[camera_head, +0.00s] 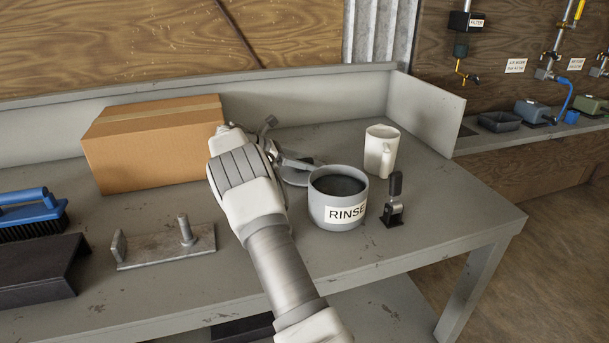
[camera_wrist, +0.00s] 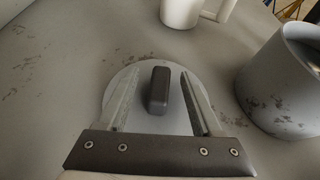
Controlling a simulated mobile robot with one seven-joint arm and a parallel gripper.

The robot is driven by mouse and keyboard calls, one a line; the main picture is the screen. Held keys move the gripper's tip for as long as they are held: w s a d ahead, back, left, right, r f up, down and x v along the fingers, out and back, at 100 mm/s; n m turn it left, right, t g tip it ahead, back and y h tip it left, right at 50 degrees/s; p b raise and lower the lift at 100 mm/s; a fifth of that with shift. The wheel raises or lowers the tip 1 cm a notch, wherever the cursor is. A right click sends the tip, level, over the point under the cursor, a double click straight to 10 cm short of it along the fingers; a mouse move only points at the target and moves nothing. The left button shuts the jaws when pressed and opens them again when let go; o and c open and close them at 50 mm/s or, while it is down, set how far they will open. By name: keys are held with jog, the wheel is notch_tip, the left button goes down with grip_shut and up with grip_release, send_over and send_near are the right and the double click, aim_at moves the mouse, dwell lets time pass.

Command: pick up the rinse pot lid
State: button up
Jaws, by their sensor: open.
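The rinse pot lid is a flat grey disc (camera_wrist: 149,118) with a dark upright block handle (camera_wrist: 159,90), lying on the bench in the wrist view. In the head view the lid (camera_head: 293,180) is partly hidden by my gripper and lies left of the rinse pot. My gripper (camera_wrist: 160,75) is open over the lid, with one finger on each side of the handle and a gap visible on both sides. The grey rinse pot (camera_head: 327,212) stands uncovered with a dark inside; it also shows at the right of the wrist view (camera_wrist: 275,90).
A white mug (camera_head: 381,150) stands behind the pot, and a small black upright tool (camera_head: 395,200) to its right. A cardboard box (camera_head: 150,150) is at the back left. A steel bracket (camera_head: 165,248) and blue brush (camera_head: 30,213) lie left. The bench's front right is clear.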

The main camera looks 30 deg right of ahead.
aim_at(305, 159)
grip_shut()
dwell(0.3)
jog(key=shift+r, duration=0.15)
notch_tip(305, 159, up, 10)
jog(key=p, duration=0.3)
dwell(0.3)
